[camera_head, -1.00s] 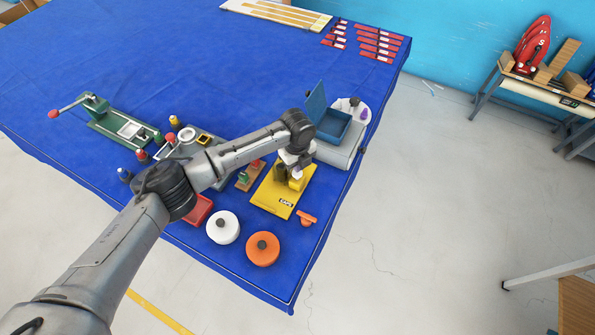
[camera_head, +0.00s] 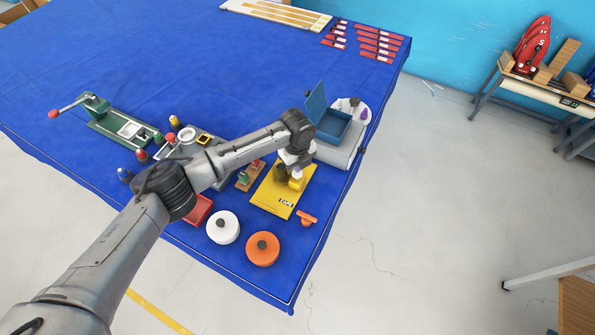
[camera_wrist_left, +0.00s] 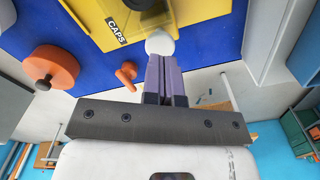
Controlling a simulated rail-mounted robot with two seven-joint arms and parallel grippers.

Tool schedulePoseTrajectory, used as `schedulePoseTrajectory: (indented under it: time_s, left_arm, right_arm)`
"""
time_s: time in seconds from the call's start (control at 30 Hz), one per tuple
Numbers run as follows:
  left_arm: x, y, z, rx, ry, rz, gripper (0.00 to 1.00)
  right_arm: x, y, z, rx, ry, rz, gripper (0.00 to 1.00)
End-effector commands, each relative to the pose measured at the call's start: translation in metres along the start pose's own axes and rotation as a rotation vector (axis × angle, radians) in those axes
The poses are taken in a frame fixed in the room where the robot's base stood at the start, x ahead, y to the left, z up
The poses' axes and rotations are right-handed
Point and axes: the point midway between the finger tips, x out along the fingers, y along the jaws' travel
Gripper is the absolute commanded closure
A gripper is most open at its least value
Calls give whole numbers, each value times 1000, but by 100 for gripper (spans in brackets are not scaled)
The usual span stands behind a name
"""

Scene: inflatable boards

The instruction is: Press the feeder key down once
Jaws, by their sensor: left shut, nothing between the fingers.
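The yellow feeder (camera_head: 270,196) marked CAPS lies near the right edge of the blue table, and it also shows at the top of the left wrist view (camera_wrist_left: 185,15). My left gripper (camera_head: 292,168) is over its far end. In the left wrist view the purple-grey fingers of my left gripper (camera_wrist_left: 165,62) are shut together and empty. A round white piece (camera_wrist_left: 160,43) is right at the fingertips, by the feeder's edge. I cannot tell whether the fingers touch it or whether it is the key. My right gripper is not in view.
A blue open box (camera_head: 333,118) on a grey base stands beyond the feeder. An orange part (camera_head: 307,217), a white round pot (camera_head: 222,228) and an orange one (camera_head: 262,249) sit nearby. A green lever press (camera_head: 105,120) stands at the left.

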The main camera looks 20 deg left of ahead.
Motion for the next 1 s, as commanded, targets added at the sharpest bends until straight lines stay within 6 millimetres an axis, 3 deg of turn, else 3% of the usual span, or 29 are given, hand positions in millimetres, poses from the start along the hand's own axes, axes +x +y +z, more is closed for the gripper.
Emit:
schedulePoseTrajectory:
  time_s: [1.0]
  left_arm:
    - [10,0,0,0,1,0,100]
  right_arm:
    - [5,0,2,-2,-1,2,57]
